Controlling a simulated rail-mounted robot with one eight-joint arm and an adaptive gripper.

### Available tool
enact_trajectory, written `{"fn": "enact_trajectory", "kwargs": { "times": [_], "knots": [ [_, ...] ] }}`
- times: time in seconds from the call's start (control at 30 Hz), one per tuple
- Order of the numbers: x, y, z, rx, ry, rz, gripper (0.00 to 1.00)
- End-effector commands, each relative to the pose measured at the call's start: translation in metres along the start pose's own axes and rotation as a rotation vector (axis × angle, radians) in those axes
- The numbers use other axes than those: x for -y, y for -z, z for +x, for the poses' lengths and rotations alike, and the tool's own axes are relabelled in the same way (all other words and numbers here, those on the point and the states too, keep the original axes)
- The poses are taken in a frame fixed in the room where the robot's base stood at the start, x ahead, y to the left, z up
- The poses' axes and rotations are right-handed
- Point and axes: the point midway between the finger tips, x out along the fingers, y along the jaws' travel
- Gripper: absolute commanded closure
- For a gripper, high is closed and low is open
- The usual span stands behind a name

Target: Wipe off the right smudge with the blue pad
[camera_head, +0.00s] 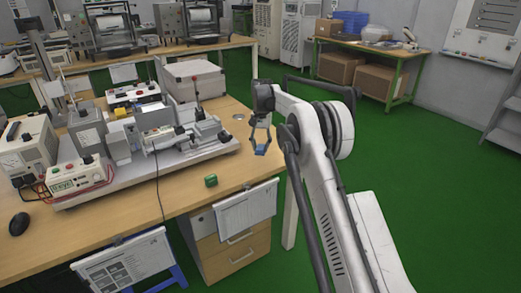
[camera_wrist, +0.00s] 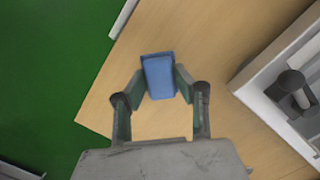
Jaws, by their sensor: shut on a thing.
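My gripper (camera_head: 261,140) is shut on the blue pad (camera_head: 260,150) above the right end of the wooden workbench (camera_head: 150,200). In the wrist view the blue pad (camera_wrist: 159,75) sits between the two fingertips of my gripper (camera_wrist: 161,86), with bare wood behind it. Whether the pad touches the tabletop, I cannot tell. A small grey round mark (camera_head: 239,116) shows on the bench near its right edge; I cannot tell if it is a smudge. No other mark shows clearly on the wood.
A test rig on a grey base plate (camera_head: 150,170) covers much of the bench left of my gripper. A hanging document (camera_head: 247,209) covers part of the drawers. Green floor (camera_head: 430,190) lies right of the bench.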

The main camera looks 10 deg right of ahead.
Motion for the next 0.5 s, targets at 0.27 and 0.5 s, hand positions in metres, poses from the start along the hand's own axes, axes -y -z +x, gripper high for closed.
{"fn": "enact_trajectory", "kwargs": {
  "times": [0.27, 0.5],
  "knots": [
    [0.000, -0.003, -0.026, 0.000, 0.000, 0.000, 1.00],
    [0.000, -0.004, -0.029, 0.000, 0.000, 0.000, 1.00]
  ]
}}
